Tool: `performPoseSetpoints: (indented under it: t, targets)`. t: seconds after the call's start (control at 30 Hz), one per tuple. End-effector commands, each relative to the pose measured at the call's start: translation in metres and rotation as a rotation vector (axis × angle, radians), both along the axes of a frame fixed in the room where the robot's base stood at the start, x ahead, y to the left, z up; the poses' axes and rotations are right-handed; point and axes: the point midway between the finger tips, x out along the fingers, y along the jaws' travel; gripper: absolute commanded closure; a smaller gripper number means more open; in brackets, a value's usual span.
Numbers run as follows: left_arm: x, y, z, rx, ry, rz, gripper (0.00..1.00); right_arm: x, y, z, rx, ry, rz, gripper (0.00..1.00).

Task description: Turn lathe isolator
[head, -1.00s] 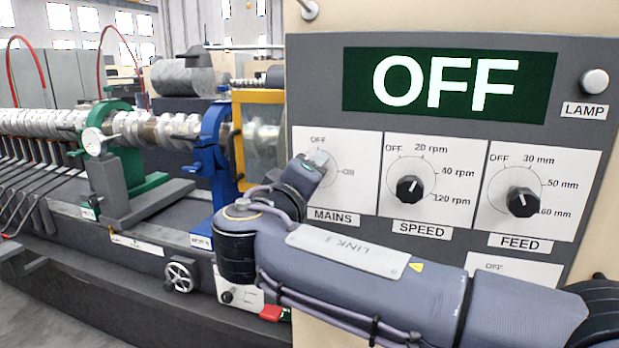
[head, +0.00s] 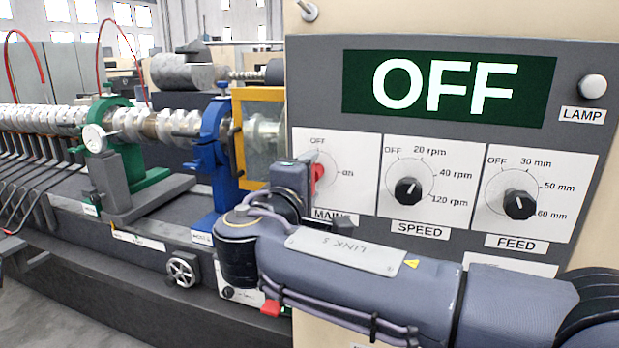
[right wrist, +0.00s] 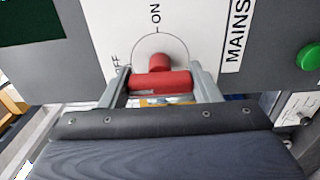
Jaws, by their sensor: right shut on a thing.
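The lathe isolator is the MAINS switch, a red handle (head: 318,177) on a white plate (head: 345,200) marked OFF and ON. In the right wrist view the red handle (right wrist: 160,82) lies crosswise between both fingers, with a red stub on the side towards ON. My right gripper (right wrist: 160,76) is shut on this handle. In the head view my right gripper (head: 306,178) reaches the plate from the left front and hides part of the dial. The display (head: 450,88) above reads OFF. My left gripper is not in view.
The SPEED knob (head: 408,191) and FEED knob (head: 519,204) sit to the right on the same panel. A LAMP button (head: 593,86) is at the upper right. The lathe (head: 150,125) with its long shaft stretches away left. A green button (right wrist: 308,57) shows in the right wrist view.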

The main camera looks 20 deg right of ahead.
Motion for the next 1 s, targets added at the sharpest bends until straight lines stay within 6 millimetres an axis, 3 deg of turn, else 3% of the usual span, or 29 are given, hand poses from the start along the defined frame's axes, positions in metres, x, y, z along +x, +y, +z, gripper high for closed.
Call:
performPoseSetpoints:
  t: [0.3,0.33,0.5,0.8,1.0]
  targets:
    - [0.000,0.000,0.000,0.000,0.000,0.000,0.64,0.000,0.000,-0.001,-0.005,0.005,0.000,0.66]
    - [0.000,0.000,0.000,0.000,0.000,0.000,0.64,0.000,0.000,-0.001,-0.005,0.005,0.000,0.42]
    - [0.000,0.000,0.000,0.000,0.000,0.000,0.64,0.000,0.000,-0.001,-0.004,0.004,0.000,0.22]
    - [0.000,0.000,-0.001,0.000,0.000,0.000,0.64,-0.002,0.002,-0.001,-0.002,0.001,0.001,0.22]
    - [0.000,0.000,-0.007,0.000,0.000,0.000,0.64,-0.024,0.017,-0.002,-0.001,0.001,0.005,0.22]
